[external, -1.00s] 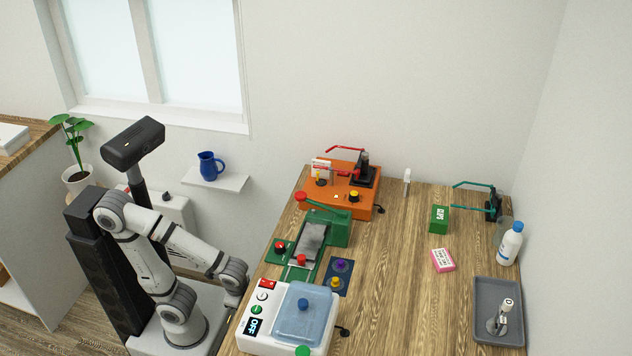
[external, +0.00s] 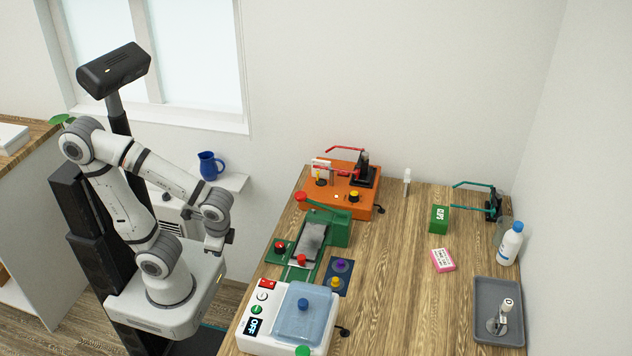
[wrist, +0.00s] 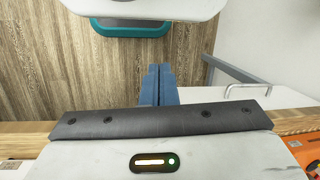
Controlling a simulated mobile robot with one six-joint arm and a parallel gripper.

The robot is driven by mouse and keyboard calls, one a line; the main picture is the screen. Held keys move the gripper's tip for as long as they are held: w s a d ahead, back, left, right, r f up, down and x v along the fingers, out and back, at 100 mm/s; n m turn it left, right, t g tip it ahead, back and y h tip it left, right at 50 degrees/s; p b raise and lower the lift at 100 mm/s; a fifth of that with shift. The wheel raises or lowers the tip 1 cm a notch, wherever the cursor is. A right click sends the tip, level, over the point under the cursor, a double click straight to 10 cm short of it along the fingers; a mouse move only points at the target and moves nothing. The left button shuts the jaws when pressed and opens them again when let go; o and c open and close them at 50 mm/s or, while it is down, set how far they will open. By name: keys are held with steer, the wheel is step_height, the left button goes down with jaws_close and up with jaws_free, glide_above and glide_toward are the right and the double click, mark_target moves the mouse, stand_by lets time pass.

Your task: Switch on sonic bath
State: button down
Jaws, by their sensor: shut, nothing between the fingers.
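The sonic bath (external: 248,343) appears to be the white box at the front left end of the bench. It has a clear blue lid (external: 303,318) with a dark blue knob. Its left side carries a red switch (external: 267,283), a white dial, a green button (external: 257,309) and a display reading OFF (external: 254,326). My gripper (external: 217,246) is off the bench's left edge, up and left of the bath and apart from it. In the wrist view its blue fingers (wrist: 159,85) are together and empty; I cannot make out the bath there.
A green device (external: 330,230) and an orange device (external: 345,195) stand behind the bath on the wooden bench (external: 400,290). A grey tray (external: 485,335), white bottle (external: 511,243) and pink box (external: 442,260) are on the right. A shelf with a blue jug (external: 208,166) is on the wall.

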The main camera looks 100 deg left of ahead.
steer(key=s+p+v, duration=0.2)
steer(key=p+v, duration=0.6)
steer(key=v, duration=0.1)
steer(key=s+a+r+p+v, duration=0.1)
steer(key=s+p+v, duration=0.1)
steer(key=p+v, duration=0.65)
steer(key=w+d+r+m+t+h+p, duration=0.1)
steer(key=w+d+r+t+p, duration=0.15)
steer(key=r, duration=0.25)
steer(key=w+d+r+t+h+p, duration=0.1)
steer(key=w+r+t+p, duration=0.1)
steer(key=w+r+t, duration=0.3)
steer(key=n+g+b, duration=0.6)
steer(key=n+b, duration=0.4)
steer(key=n, duration=0.6)
glide_above(262, 280)
steer(key=w, duration=0.2)
step_height(262, 280, down, 7)
steer(key=shift+w+f+n+g, duration=0.15)
steer(key=shift+f+n+g, duration=0.1)
steer(key=shift+n, duration=0.35)
steer(key=f, duration=0.4)
steer(key=s+f, duration=0.1)
steer(key=f, duration=0.9)
steer(key=shift+s, duration=0.4)
